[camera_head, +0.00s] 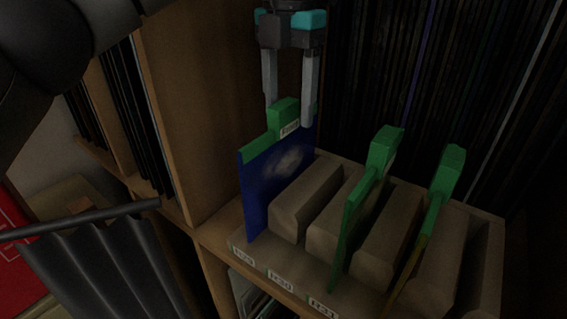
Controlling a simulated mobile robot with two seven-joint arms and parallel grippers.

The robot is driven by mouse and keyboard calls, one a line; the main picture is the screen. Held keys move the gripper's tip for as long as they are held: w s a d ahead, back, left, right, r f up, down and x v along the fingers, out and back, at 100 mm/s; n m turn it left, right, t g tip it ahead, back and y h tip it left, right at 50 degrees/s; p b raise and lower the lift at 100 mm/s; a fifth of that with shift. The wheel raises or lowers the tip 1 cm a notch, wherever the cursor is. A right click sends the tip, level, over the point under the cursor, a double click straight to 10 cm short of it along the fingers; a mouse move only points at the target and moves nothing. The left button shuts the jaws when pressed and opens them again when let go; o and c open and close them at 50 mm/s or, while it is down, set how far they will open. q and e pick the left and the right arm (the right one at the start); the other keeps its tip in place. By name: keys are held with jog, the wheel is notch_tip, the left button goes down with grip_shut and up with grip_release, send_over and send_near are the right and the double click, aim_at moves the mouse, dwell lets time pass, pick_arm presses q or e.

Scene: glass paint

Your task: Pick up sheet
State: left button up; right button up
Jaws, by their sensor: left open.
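A blue sheet (263,188) with a pale cloudy patch and a green top clip stands upright in the leftmost slot of a slotted rack (250,254). Its green grip block (284,115) carries a small white label. My left gripper (289,112) points down from above with its two grey fingers apart, at the grip block, one finger on either side in this view. I cannot tell whether the fingers touch it. Two more green-clipped sheets, a middle one (352,215) and a right one (433,205), stand in the rack. My right gripper is not in view.
The rack has labelled front slots and thick beige dividers (302,200). A wooden shelf panel (195,100) rises close on the left. Dark upright sheets fill the space behind. A dark ribbed object (105,260) and a red item (20,262) lie lower left.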

aim_at(283, 136)
pick_arm(q)
jog(key=f, duration=0.3)
jog(key=a+f+p, duration=0.1)
jog(key=f, duration=0.1)
jog(key=shift+w+f, duration=0.15)
jog(key=shift+f, duration=0.1)
jog(key=shift+d+f, duration=0.1)
jog(key=shift+f, duration=0.15)
jog(key=shift+c, duration=0.3)
grip_shut()
jog(key=shift+r, duration=0.1)
